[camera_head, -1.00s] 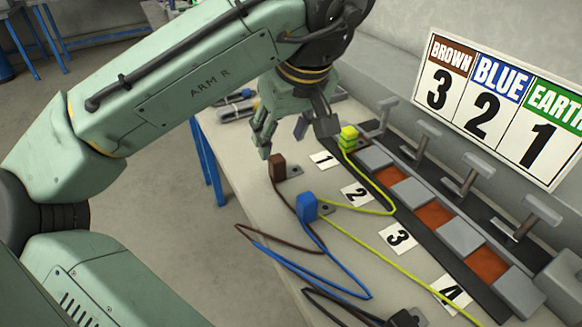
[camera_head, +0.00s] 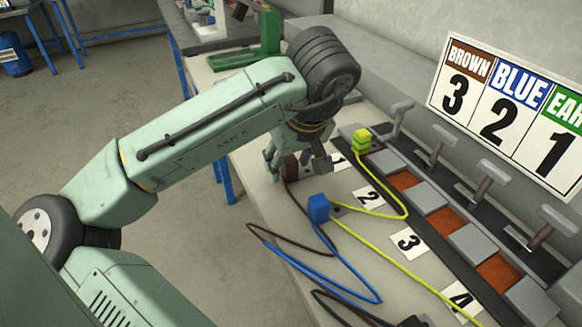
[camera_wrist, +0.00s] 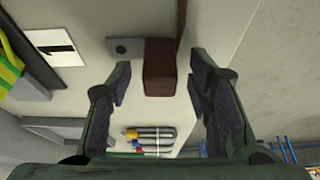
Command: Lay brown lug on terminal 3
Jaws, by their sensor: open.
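The brown lug (camera_head: 291,169) is a brown block with a grey metal tab, lying on the bench near the card marked 1. In the wrist view the brown lug (camera_wrist: 159,68) sits between the spread fingertips of my gripper (camera_wrist: 158,85), apart from both. In the head view my gripper (camera_head: 296,166) is low over the lug and partly hides it.
The blue lug (camera_head: 318,208) stands on the bench nearby. The yellow-green lug (camera_head: 361,140) is at terminal 1. Levers (camera_head: 484,187) rise behind the strip. A sign (camera_head: 510,110) reads brown 3, blue 2, earth 1. Brown, blue and yellow cables cross the bench.

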